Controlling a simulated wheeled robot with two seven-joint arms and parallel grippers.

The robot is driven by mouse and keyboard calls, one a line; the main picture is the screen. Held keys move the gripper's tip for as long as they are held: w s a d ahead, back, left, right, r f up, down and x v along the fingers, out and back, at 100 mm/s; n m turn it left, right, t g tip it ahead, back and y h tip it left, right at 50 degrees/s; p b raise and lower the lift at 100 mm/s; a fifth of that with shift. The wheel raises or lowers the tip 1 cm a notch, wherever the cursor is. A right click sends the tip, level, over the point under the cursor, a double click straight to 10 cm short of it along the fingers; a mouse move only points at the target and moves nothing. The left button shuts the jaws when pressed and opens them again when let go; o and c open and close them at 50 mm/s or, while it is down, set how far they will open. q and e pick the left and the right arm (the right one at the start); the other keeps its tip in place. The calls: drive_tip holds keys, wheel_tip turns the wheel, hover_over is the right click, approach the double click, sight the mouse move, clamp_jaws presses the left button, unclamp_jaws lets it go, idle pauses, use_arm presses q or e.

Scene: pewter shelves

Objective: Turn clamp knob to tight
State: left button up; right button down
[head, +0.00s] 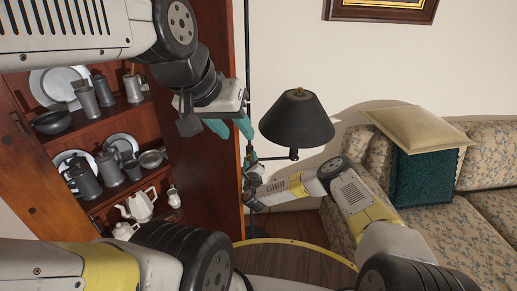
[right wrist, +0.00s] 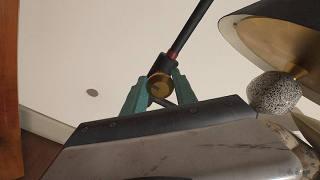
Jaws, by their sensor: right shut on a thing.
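The floor lamp has a dark shade (head: 297,120) and a thin dark pole (head: 248,60). In the right wrist view, the round brass clamp knob (right wrist: 159,86) sits at a dark joint on the lamp's rod (right wrist: 188,32). My right gripper (head: 250,157) is at the pole, left of the shade. In the right wrist view, its teal fingers (right wrist: 160,92) stand on both sides of the knob and are shut on it. The knob's tight or loose setting cannot be read. My left gripper (head: 231,126) is higher, near the pole, with its teal fingers apart and nothing seen between them.
A wooden cabinet (head: 220,175) with pewter ware and a white teapot (head: 140,206) stands close on the left. A floral sofa (head: 480,215) with cushions is on the right.

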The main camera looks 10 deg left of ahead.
drive_tip(key=c, duration=1)
unclamp_jaws()
